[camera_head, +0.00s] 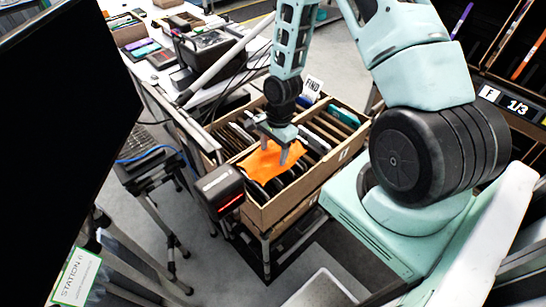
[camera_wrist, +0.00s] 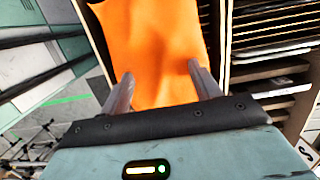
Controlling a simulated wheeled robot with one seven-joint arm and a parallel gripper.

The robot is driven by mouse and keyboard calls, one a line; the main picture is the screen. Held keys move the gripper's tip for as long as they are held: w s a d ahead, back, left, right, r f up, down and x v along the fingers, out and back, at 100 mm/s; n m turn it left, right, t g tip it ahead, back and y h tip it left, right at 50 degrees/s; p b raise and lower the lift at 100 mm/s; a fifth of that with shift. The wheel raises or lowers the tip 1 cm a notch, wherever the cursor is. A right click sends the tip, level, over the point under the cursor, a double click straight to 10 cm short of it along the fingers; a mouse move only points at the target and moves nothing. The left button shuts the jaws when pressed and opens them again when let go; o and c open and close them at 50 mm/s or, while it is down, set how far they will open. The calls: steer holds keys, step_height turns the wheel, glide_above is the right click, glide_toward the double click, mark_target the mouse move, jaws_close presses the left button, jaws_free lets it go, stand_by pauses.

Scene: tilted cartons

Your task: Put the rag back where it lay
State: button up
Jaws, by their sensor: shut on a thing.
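The rag is a bright orange cloth (camera_head: 264,163). It hangs from my gripper (camera_head: 275,150) over the near left part of an open carton (camera_head: 264,214). In the wrist view the rag (camera_wrist: 160,40) fills the space between the two grey fingers of my gripper (camera_wrist: 160,88), which are shut on it. I cannot tell whether the rag's lower part touches the contents of the carton.
The carton has compartments holding several flat items (camera_head: 325,125) and stands on a cart. A black device with a red light (camera_head: 222,190) sits at its left. A white table (camera_head: 165,75) with boxes lies behind. Shelving (camera_head: 510,60) stands at right. A dark panel (camera_head: 60,110) blocks the left.

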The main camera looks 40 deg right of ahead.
mark_target(275, 152)
steer(key=shift+f+p, duration=0.5)
steer(key=shift+f, duration=1.6)
steer(key=shift+f, duration=0.2)
steer(key=o, duration=1)
steer(key=shift+r, duration=0.1)
steer(key=shift+r, duration=0.1)
